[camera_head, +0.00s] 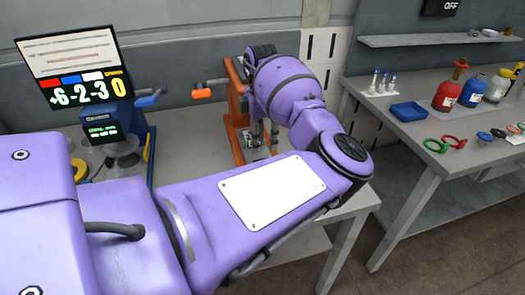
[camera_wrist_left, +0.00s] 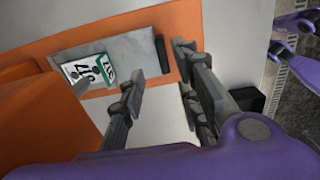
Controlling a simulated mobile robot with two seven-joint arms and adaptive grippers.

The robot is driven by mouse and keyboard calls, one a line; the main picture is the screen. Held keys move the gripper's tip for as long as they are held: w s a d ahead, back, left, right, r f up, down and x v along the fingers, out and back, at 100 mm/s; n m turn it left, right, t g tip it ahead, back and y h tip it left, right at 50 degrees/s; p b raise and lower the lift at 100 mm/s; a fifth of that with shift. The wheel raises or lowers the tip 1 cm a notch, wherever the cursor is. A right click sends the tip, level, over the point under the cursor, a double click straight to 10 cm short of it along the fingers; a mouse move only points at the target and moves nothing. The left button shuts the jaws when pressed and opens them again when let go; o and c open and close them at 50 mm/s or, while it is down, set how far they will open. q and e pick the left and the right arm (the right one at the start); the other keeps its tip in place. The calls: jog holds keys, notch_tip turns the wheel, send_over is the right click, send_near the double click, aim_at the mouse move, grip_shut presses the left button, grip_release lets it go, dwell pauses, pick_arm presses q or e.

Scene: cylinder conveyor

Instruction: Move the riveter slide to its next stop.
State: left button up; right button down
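The orange frame (camera_head: 234,125), which appears to be the riveter, stands on the table behind my left arm. An orange handle (camera_head: 201,93) sticks out to its left. My left gripper (camera_head: 258,140) is at the frame, partly hidden by my arm. In the left wrist view the gripper (camera_wrist_left: 160,75) is open, its two fingers apart over the orange and grey machine. A grey plate (camera_wrist_left: 118,55) with a dark bar (camera_wrist_left: 162,50) at its end lies beyond the fingertips. A numbered card (camera_wrist_left: 88,70) lies on the plate. I see no finger clearly touching the slide.
A screen (camera_head: 75,65) reads "+6 -2 -3 0" above a blue machine (camera_head: 110,130) at left. The right bench holds a blue tray (camera_head: 408,111), red bottle (camera_head: 448,95) and green ring (camera_head: 436,145). My purple arm fills the foreground.

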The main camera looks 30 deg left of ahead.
aim_at(262, 157)
pick_arm(q)
jog(key=f, duration=0.7)
jog(key=shift+s+d+f, duration=0.1)
jog(key=shift+s+d, duration=0.05)
jog(key=shift+s, duration=0.1)
grip_shut()
